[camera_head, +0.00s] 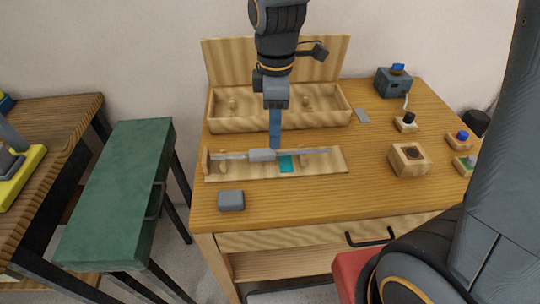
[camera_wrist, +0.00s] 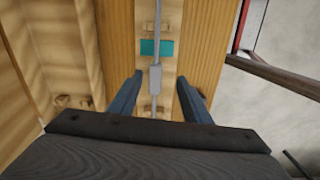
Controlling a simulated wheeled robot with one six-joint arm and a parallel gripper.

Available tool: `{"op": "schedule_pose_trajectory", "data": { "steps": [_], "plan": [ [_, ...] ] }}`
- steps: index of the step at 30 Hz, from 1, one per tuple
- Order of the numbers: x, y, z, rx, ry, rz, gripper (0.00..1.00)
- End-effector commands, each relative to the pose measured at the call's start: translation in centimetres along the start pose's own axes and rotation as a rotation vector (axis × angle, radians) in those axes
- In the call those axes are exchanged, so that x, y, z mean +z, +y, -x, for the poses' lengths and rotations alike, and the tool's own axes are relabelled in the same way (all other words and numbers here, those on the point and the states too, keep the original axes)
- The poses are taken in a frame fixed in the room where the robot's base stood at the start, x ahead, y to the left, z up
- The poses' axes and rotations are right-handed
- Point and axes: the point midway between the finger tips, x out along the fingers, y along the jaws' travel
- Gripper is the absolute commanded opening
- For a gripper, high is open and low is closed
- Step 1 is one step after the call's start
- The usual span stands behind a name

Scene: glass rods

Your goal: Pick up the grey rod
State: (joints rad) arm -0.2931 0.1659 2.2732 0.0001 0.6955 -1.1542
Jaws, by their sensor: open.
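The grey rod (camera_head: 231,156) lies lengthwise across small supports on a wooden stand (camera_head: 330,167), with a thicker light-grey block (camera_head: 262,155) around its middle. In the wrist view the rod (camera_wrist: 158,27) runs up and down the picture, with the thicker block (camera_wrist: 155,78) between my fingers. My gripper (camera_head: 275,146) is over the middle of the rod, pointing down. In the wrist view my gripper (camera_wrist: 160,84) is open, one finger on each side of the rod with gaps between. A teal patch (camera_head: 286,163) lies on the stand beside the block.
An open wooden box (camera_head: 235,126) with a raised lid stands behind the stand. A grey block (camera_head: 231,200) sits at the table's front left. A wooden cube (camera_head: 409,160), small button blocks and a dark device (camera_head: 393,83) stand on the right. The front middle of the table is clear.

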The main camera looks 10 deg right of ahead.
Motion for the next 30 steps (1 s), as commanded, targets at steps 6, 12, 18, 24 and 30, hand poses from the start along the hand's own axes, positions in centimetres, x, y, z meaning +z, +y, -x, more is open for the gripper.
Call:
{"op": "schedule_pose_trajectory", "data": {
  "steps": [6, 12, 18, 24, 30],
  "plan": [
    [-0.8, 0.2, -0.9, -0.010, -0.004, 0.095, 0.44],
    [-0.8, 0.2, -2.7, -0.009, -0.004, 0.092, 0.44],
    [-0.9, 0.5, -4.4, -0.010, -0.004, 0.090, 0.44],
    [-1.0, 0.8, -6.7, -0.010, -0.004, 0.090, 0.44],
    [-1.0, 0.8, -7.8, -0.007, -0.003, 0.090, 0.44]
  ]
}}
